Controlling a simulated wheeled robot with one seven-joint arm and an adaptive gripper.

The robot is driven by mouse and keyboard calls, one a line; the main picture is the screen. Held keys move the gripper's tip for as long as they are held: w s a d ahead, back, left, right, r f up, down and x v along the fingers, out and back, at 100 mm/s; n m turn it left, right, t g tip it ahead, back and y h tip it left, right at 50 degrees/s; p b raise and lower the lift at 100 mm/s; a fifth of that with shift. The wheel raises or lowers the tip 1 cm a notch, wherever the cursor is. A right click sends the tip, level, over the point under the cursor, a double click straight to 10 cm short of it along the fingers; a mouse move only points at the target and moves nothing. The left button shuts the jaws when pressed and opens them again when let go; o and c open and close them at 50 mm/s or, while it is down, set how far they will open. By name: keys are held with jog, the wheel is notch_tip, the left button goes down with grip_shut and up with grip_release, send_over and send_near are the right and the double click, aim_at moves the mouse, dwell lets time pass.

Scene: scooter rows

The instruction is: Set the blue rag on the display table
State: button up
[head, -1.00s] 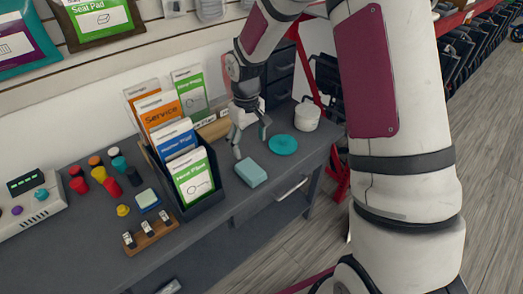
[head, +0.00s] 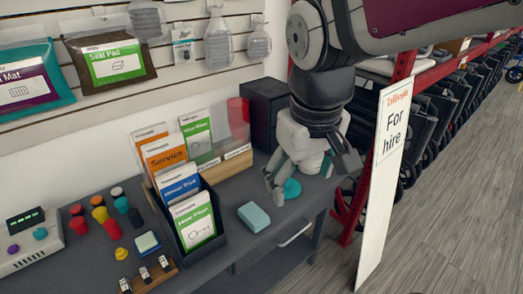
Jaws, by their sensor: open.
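A pale blue-teal block-like folded piece (head: 254,217), possibly the blue rag, lies on the grey table (head: 243,258) near its front edge. I cannot tell for certain which is the rag.
A dark brochure holder (head: 196,230) with several leaflets stands left of the block. Coloured knobs, a small rack (head: 148,277) and a control box (head: 30,242) fill the left side. A "For hire" sign (head: 383,180) stands right of the table. Wooden floor lies at the right.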

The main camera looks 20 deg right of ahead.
jog(key=s+t, duration=0.1)
jog(key=s, duration=0.8)
jog(key=shift+s+a+r+m+y, duration=0.2)
jog(key=shift+a+m+y, duration=0.2)
jog(key=shift+a, duration=0.05)
